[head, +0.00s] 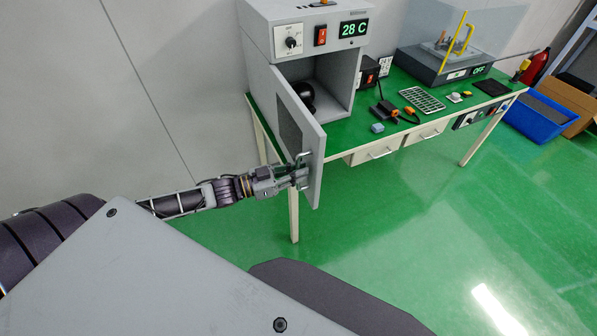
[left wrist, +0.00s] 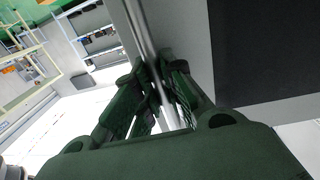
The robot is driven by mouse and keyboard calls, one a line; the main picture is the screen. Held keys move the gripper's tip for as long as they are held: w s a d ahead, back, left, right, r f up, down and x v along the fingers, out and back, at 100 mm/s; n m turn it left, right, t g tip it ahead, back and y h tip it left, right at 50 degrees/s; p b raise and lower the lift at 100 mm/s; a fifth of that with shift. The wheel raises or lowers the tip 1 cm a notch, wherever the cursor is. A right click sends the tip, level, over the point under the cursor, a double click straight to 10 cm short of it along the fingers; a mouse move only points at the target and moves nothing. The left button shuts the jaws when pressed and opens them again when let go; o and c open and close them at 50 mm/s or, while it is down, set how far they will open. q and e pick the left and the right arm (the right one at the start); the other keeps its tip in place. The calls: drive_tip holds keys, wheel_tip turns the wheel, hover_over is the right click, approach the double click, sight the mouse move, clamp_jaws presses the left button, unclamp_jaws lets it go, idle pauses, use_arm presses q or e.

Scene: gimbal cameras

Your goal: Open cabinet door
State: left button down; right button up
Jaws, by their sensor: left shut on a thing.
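The grey cabinet (head: 258,75) with a dial, a red switch and a "28 C" display stands at the left end of the green-topped table. Its door (head: 310,140) stands open, swung out toward me, and a dark round object (head: 303,97) shows inside. My left gripper (head: 301,172) is shut on the door's metal handle (head: 304,157), near the door's free edge. In the left wrist view, the green fingers (left wrist: 160,95) close around the shiny handle bar (left wrist: 146,40), beside the grey door face. My right gripper is not in view.
The green table (head: 350,135) has drawers in front and carries small tools and a tray (head: 422,100). A clear-covered apparatus (head: 445,60) stands at its far right. A blue bin (head: 540,118) is on the floor at right. The green floor in front is clear.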

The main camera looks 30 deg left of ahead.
use_arm(q)
drive_tip(key=shift+r, duration=0.1)
drive_tip(key=c, duration=1.5)
unclamp_jaws()
drive_tip(key=shift+s, duration=0.1)
drive_tip(key=shift+a, duration=0.1)
drive_tip(key=shift+v, duration=5.85)
